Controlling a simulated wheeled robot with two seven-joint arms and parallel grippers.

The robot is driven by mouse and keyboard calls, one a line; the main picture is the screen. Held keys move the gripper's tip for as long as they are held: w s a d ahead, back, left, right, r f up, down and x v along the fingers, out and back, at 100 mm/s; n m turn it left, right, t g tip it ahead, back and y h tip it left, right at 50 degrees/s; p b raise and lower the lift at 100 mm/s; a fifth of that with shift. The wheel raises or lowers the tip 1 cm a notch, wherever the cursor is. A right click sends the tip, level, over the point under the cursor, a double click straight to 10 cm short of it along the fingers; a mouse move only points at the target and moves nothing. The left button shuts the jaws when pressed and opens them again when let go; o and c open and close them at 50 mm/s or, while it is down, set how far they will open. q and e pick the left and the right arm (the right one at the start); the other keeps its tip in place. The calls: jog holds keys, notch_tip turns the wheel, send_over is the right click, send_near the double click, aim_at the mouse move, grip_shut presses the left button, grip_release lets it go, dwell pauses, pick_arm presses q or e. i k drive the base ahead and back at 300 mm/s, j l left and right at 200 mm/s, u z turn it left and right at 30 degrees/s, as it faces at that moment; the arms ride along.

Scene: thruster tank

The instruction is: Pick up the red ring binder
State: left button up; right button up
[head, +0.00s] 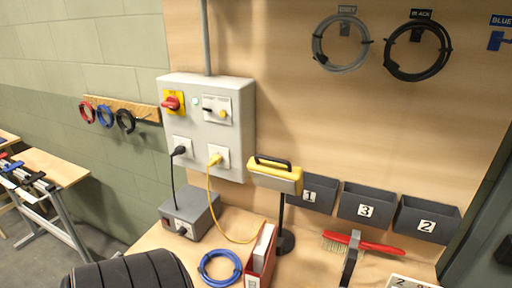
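The red ring binder (269,258) stands upright on the wooden bench near the bottom middle of the head view. Its red side faces right, and a pale strip shows along its top and left. Its lower end comes close to the bottom edge of the picture. A blue cable coil (203,268) lies just left of it, and a black stand (286,241) rises close behind it on the right. Neither of my grippers can be made out in the head view, and nothing is seen holding the binder.
A yellow box-like device (275,177) sits above the binder. A grey box (190,213) with a plugged black cord stands behind the coil. A red-handled brush (362,243) lies to the right, below numbered bins (365,204). A dark ribbed shape (128,272) fills the lower left.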

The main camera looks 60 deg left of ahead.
aim_at(258, 270)
jog(key=k+u, duration=0.15)
jog(key=u, duration=1.3)
